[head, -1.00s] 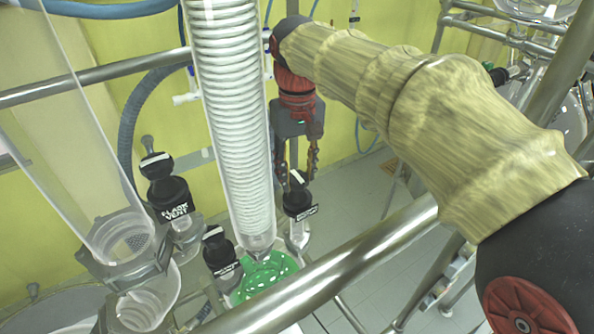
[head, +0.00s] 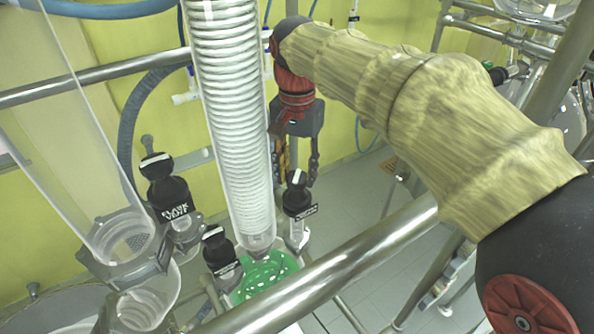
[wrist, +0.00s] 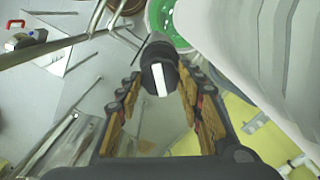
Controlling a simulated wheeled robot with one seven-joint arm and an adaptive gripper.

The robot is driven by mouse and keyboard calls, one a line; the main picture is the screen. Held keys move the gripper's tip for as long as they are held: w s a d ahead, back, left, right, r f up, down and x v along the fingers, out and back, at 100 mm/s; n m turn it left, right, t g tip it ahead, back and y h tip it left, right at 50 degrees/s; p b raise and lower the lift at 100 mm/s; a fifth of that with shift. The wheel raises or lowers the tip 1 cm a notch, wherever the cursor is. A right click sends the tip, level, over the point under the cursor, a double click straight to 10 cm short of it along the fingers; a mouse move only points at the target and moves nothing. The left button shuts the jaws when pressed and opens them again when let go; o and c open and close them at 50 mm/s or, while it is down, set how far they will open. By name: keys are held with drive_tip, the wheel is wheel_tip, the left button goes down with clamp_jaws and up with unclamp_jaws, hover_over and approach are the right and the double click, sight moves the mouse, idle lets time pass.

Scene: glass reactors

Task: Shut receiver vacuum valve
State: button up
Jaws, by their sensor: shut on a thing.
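A black valve knob (head: 297,199) with a white stripe and a small label stands just right of the coiled glass condenser in the head view. The label is too small to read for certain. My gripper (head: 295,180) points down over this knob. In the wrist view the same knob (wrist: 158,68) sits between the fingertips of my gripper (wrist: 160,80), which is shut on it. The white stripe runs nearly along the line of the fingers there. The valve body below the knob is mostly hidden in the wrist view.
The condenser (head: 232,110) stands close left of my gripper. A FLASK VENT valve (head: 170,195) and another black-knobbed valve (head: 219,250) are to the left. A green ring (head: 265,275) lies below. A steel rail (head: 340,258) crosses in front.

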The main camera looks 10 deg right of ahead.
sight(297, 176)
drive_tip(key=shift+r+m, duration=0.1)
drive_tip(key=shift+m, duration=0.2)
drive_tip(key=o, duration=1.1)
drive_tip(key=shift+o, duration=0.3)
wheel_tip(297, 176, up, 12)
